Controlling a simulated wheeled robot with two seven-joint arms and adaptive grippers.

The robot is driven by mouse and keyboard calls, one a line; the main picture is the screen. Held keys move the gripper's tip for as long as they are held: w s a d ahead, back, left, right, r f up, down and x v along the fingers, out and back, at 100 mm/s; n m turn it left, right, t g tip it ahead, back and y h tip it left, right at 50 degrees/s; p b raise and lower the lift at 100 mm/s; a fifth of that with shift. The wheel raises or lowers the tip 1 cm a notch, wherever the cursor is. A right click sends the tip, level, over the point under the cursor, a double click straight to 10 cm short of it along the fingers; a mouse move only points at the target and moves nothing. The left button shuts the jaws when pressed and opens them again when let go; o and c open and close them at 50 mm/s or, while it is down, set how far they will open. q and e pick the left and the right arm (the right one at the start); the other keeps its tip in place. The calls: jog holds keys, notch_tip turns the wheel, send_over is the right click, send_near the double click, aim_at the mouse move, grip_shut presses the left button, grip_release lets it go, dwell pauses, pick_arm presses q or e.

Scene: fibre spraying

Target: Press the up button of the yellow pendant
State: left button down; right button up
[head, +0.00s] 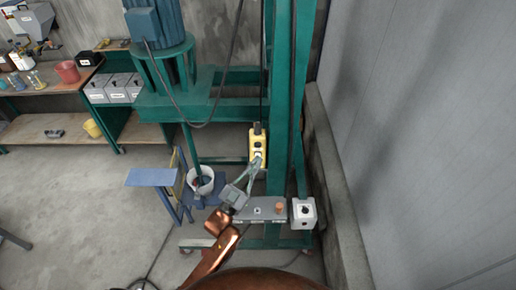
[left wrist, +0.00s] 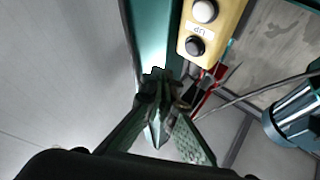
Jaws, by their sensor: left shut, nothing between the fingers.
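The yellow pendant (head: 257,138) hangs from a cable in front of the green column in the head view. A pale round button shows on its face. In the left wrist view the pendant (left wrist: 224,28) is at the top, with a white button (left wrist: 205,11), a black button (left wrist: 194,46) and an upside-down "UP" label between them. My left gripper (head: 257,163) is shut and empty, its tips at the pendant's lower part in the head view. In the left wrist view the fingertips (left wrist: 158,76) lie below and left of the black button. I cannot tell whether they touch the pendant.
The green machine column (head: 279,60) stands behind the pendant. A grey panel (head: 268,214) and white switch box (head: 303,213) are below. A white bucket (head: 201,181) and blue stand (head: 152,177) are left. A wall is close on the right; the left floor is open.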

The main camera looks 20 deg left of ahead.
aim_at(258, 146)
pick_arm(q)
jog(key=shift+w+a+b, duration=0.25)
jog(key=shift+w, duration=0.65)
jog(key=shift+w+a+b, duration=0.2)
jog(key=shift+w+a, duration=0.05)
jog(key=shift+w, duration=0.6)
jog(key=shift+w, duration=0.1)
jog(key=shift+w+a, duration=0.15)
jog(key=shift+w, duration=0.15)
